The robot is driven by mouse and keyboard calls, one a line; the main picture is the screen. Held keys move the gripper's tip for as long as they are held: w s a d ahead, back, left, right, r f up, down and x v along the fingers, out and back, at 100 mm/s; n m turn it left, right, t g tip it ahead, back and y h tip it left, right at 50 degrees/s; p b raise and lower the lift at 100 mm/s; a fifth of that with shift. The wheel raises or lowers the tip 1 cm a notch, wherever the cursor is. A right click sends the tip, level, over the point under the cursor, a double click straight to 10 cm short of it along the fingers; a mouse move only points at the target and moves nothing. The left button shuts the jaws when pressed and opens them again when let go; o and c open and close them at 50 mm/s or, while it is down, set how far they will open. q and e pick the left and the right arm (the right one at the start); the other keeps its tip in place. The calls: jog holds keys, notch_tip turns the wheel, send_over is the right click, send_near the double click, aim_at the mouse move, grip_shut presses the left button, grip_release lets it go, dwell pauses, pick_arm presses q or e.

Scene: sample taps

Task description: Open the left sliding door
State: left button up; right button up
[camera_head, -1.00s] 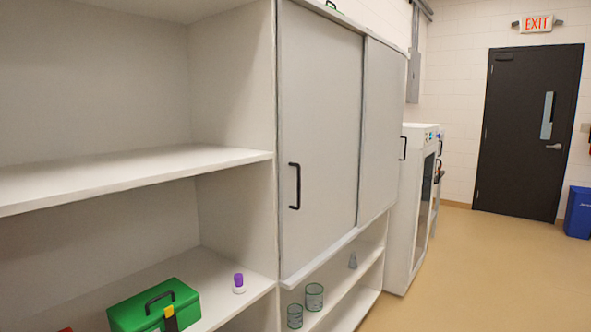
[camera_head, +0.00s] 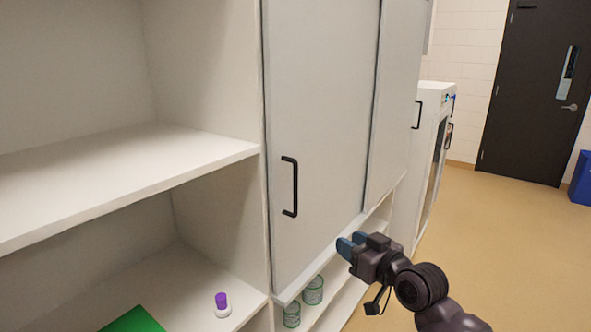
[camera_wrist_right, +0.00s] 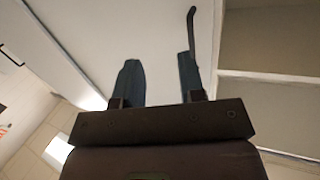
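The left sliding door (camera_head: 325,110) is a tall pale grey panel in the cabinet front, with a black vertical bar handle (camera_head: 295,187) near its left edge. It covers the left part of the sliding section. My right gripper (camera_head: 350,241) is in front of the door's lower right part, right of and below the handle, and apart from it. In the right wrist view its two blue fingers (camera_wrist_right: 160,72) are spread with nothing between them. The handle (camera_wrist_right: 191,32) shows there just beyond the right-hand finger's tip. My left gripper is not in view.
The right sliding door (camera_head: 397,100) adjoins on the right. Open shelves (camera_head: 120,175) lie left, holding a purple-capped bottle (camera_head: 222,304) and a green box (camera_head: 135,320). Glass beakers (camera_head: 313,291) stand below the doors. A white appliance (camera_head: 432,130) stands beyond.

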jog(key=w+a+r+n+y+p, duration=0.15)
jog(key=a+r, duration=0.25)
jog(key=r, duration=0.8)
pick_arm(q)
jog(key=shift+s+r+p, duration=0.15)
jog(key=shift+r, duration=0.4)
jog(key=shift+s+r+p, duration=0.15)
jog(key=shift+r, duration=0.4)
pick_arm(e)
jog(key=shift+n+g+y, duration=0.4)
jog(key=shift+n+y, duration=0.15)
jog(key=x, duration=1.1)
jog(key=shift+w+a+r, duration=0.1)
jog(key=shift+a+r, duration=0.05)
jog(key=shift+a, duration=0.05)
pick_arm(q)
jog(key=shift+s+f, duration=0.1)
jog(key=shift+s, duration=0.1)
pick_arm(e)
jog(key=shift+c, duration=0.2)
grip_shut()
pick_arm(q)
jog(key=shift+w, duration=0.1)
